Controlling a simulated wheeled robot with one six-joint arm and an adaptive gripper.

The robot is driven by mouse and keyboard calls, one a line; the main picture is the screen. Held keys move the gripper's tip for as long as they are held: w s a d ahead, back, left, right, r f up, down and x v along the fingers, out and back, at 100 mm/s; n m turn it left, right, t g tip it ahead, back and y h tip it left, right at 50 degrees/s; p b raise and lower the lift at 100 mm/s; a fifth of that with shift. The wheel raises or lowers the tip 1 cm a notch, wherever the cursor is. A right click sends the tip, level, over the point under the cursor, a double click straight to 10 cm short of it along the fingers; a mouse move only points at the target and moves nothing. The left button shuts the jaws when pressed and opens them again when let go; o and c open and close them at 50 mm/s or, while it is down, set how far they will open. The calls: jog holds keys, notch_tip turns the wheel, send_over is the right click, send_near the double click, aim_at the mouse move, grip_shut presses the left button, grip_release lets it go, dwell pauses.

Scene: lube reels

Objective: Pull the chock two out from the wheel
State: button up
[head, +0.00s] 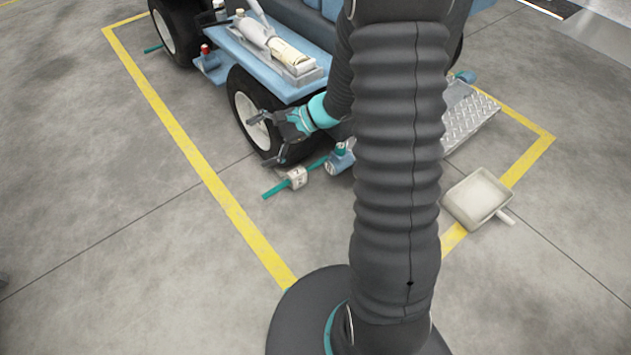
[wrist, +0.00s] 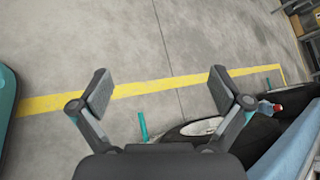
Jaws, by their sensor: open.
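The near wheel (head: 242,103) of the blue cart is a dark tyre with a pale rim. On the floor beside it, on the near side, lies a teal bar (head: 271,191) with a white tag (head: 298,178). It looks like a chock handle, but the tag's number is too small to read. My gripper (head: 262,140) is open and empty, in front of the wheel and above the bar. The teal bar (wrist: 143,127) shows beyond the palm, left of the wheel rim (wrist: 200,127).
Another teal bar (head: 153,48) lies by the far wheel (head: 178,30). The blue cart (head: 275,75) bears a grey tool. A small blue-grey part (head: 341,157) sits beside the near bar. A dustpan (head: 477,199) lies at right.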

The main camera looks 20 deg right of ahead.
jog(key=w+d+f+m+t, duration=0.3)
jog(key=w+f+m, duration=0.2)
jog(key=f, duration=0.4)
jog(key=m+t+h, duration=0.7)
jog(key=m+h, duration=0.1)
jog(key=m, duration=0.5)
send_near(300, 175)
jog(key=shift+s+r, duration=0.55)
jog(key=shift+s, duration=0.2)
jog(key=shift+d, duration=0.35)
jog(key=shift+w, duration=0.1)
jog(key=x, duration=1.3)
jog(key=shift+w+a+f+b, duration=0.1)
jog(key=shift+a+f+b, duration=0.2)
jog(key=shift+b, duration=0.1)
